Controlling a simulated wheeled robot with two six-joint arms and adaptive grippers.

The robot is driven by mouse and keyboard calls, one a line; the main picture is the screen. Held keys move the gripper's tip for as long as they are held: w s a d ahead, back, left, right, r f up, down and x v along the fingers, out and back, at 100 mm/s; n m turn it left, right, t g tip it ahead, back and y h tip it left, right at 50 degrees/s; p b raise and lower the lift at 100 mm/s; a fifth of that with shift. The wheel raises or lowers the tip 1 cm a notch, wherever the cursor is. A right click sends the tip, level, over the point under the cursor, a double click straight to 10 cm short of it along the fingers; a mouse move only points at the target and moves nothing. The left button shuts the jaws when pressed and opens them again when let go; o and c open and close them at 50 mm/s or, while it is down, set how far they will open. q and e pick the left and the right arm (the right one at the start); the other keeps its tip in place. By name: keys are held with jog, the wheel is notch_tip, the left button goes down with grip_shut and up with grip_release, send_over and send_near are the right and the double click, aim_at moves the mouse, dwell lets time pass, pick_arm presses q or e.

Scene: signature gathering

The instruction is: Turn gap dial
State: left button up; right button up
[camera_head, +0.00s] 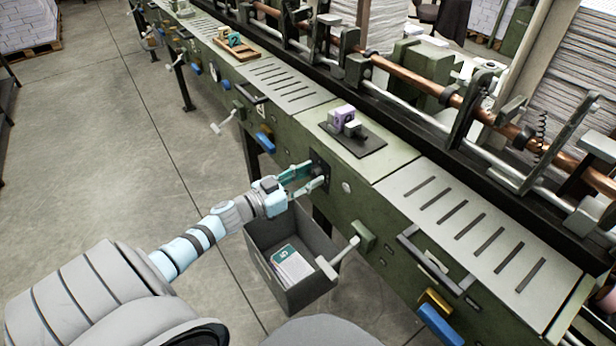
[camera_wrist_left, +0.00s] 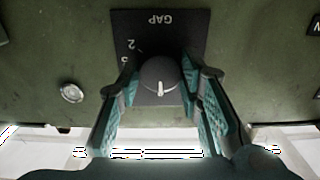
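The gap dial (camera_wrist_left: 158,80) is a dark round knob with a white pointer line, on a black plate marked GAP (camera_wrist_left: 165,22). In the left wrist view the lettering is upside down, with a 2 and another figure at the upper left, and the pointer line faces the bottom of the picture. My left gripper (camera_wrist_left: 160,84) has its teal-padded fingers on either side of the knob, open around it; firm contact cannot be seen. In the head view the left gripper (camera_head: 314,178) reaches the plate on the green machine's front and partly hides the dial. My right gripper is not in view.
A grey open bin (camera_head: 258,262) with cards in it stands below the left gripper. A pale lever handle (camera_head: 338,258) and a green block (camera_head: 363,236) stick out to the right of the dial. A round silver button (camera_wrist_left: 71,93) sits beside the plate. The floor at left is clear.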

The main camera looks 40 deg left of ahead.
pick_arm(q)
jog(key=shift+m, duration=0.3)
jog(key=shift+c, duration=0.4)
jog(key=shift+m, duration=1)
jog(key=m, duration=0.3)
jog(key=shift+m+p, duration=0.3)
jog(key=m, duration=0.3)
jog(key=shift+m+b, duration=0.35)
jog(key=shift+m, duration=1.85)
jog(key=o, duration=1.1)
jog(key=shift+o, duration=0.4)
